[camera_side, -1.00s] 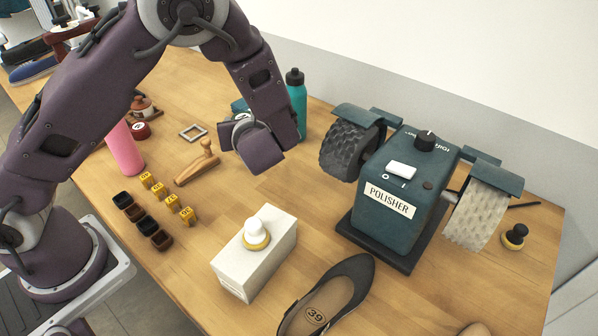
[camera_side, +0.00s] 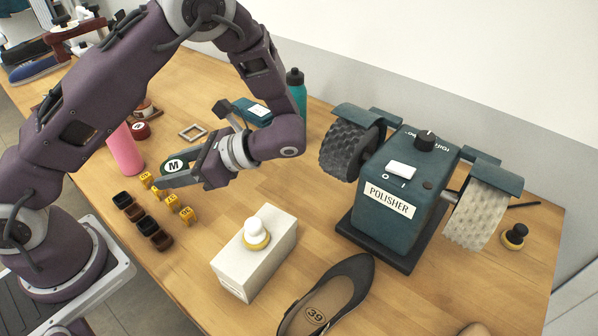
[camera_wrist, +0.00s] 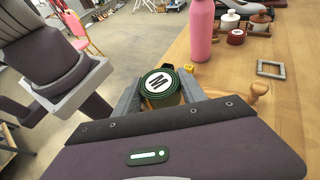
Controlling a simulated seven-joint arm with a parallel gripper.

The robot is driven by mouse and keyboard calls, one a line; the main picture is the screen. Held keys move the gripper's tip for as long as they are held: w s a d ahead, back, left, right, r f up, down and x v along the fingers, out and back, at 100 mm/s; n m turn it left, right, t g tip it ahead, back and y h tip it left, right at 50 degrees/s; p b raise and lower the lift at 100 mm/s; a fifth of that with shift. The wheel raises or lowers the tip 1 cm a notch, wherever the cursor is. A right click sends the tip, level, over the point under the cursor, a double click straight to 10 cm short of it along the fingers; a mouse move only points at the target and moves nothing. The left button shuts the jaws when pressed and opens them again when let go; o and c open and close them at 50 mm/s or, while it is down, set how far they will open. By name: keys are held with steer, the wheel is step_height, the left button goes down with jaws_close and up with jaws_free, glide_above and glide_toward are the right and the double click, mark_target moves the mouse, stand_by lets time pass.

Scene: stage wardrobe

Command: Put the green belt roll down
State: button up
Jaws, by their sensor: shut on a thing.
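The green belt roll (camera_side: 173,167) has a white round label with a black M. My gripper (camera_side: 178,176) is shut on it and holds it above the table, near the yellow numbered tags. In the wrist view the roll (camera_wrist: 160,86) sits between the two grey fingers of my gripper (camera_wrist: 160,92), label facing the camera. The height of the roll over the table is hard to judge, and part of its lower side is hidden by the fingers.
A pink bottle (camera_side: 125,150), yellow tags (camera_side: 172,201) and dark small cups (camera_side: 147,225) stand close by. A white box (camera_side: 254,262) with a white knob, a shoe (camera_side: 330,297) and a polisher (camera_side: 400,190) are to the right. Bare wood (camera_side: 195,262) lies left of the box.

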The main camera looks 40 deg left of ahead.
steer(key=s+d+r+n+g+h, duration=0.2)
steer(key=d+n+g+h, duration=0.4)
steer(key=d+n+h, duration=0.45)
steer(key=w+d+r+n+h, duration=0.3)
steer(key=w+d+n+h, duration=0.1)
steer(key=n+h, duration=0.15)
steer(key=n+t+h, duration=0.8)
steer(key=n+t, duration=0.9)
steer(key=t, duration=0.1)
glide_above(300, 172)
step_height(300, 172, down, 7)
step_height(300, 172, down, 9)
steer(key=shift+s+r, duration=0.1)
